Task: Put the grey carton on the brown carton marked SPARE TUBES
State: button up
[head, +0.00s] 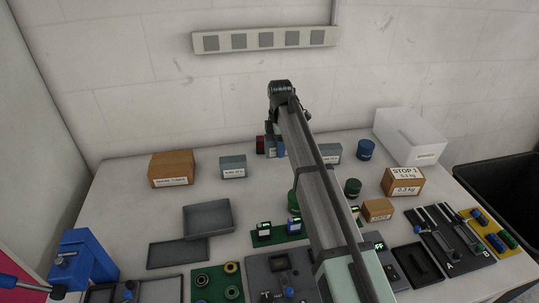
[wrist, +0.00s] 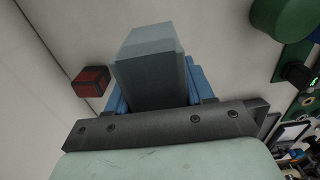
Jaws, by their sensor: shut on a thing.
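My gripper (wrist: 152,92) is shut on a grey carton (wrist: 148,62), which sits between its blue fingers in the wrist view. In the head view my gripper (head: 275,147) is at the back middle of the table, partly hidden by my arm. A brown carton (head: 171,167) with a white label stands at the back left, well to the left of my gripper; its print is too small to read surely. Its top is bare. A second grey carton (head: 233,167) with a label stands between the brown carton and my gripper. Another grey carton (head: 329,152) shows just right of my arm.
A dark red box (wrist: 91,80) stands close beside the held carton. A brown STOP 1 carton (head: 403,182), a small brown carton (head: 378,209) and a white bin (head: 410,138) are at the right. A grey tray (head: 208,217) lies in front of the second grey carton.

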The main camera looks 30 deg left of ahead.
jog(key=shift+r, duration=0.55)
jog(key=shift+n, duration=0.9)
jog(key=s+a, duration=0.6)
jog(key=s+a+r, duration=0.1)
jog(key=s+a, duration=0.2)
jog(key=a, duration=0.1)
jog(key=shift+s+r, duration=0.1)
jog(key=shift+s, duration=0.3)
jog(key=s+a+r+n, duration=0.2)
jog(key=s+a+r, duration=0.1)
jog(key=s+a, duration=0.9)
notch_tip(320, 180, up, 3)
jog(key=m, duration=0.4)
send_over(171, 161)
jog(key=shift+s+f, duration=0.1)
jog(key=shift+f, duration=4.85)
jog(key=shift+f, duration=0.1)
